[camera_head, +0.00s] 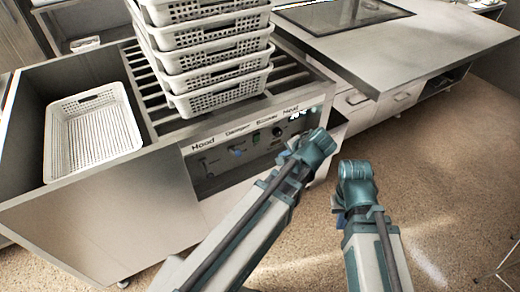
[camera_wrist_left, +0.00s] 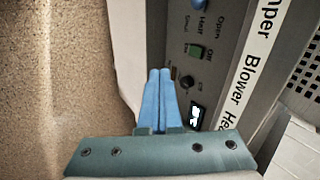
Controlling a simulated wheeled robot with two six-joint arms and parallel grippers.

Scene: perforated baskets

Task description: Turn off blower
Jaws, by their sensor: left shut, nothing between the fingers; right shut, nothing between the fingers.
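The blower's green switch (camera_head: 256,139) is on the control panel (camera_head: 215,160), below the Blower label. In the left wrist view the green switch (camera_wrist_left: 195,51) has On and Off marks; its position is too small to read. My left gripper (camera_wrist_left: 159,72) is shut and empty. Its blue tips are close to the panel, beside a black knob (camera_wrist_left: 187,83) and short of the green switch; contact is unclear. The left gripper also shows at the panel's right end in the head view (camera_head: 292,143). My right gripper (camera_head: 356,170) is shut, right of the panel, with its fingers mostly hidden.
A stack of white perforated baskets (camera_head: 215,65) stands on slats above the panel. Another basket (camera_head: 95,132) sits in the left bay. A counter (camera_head: 400,45) with drawers is at the right. A lit display (camera_wrist_left: 197,115) is near my left fingers. The right floor is clear.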

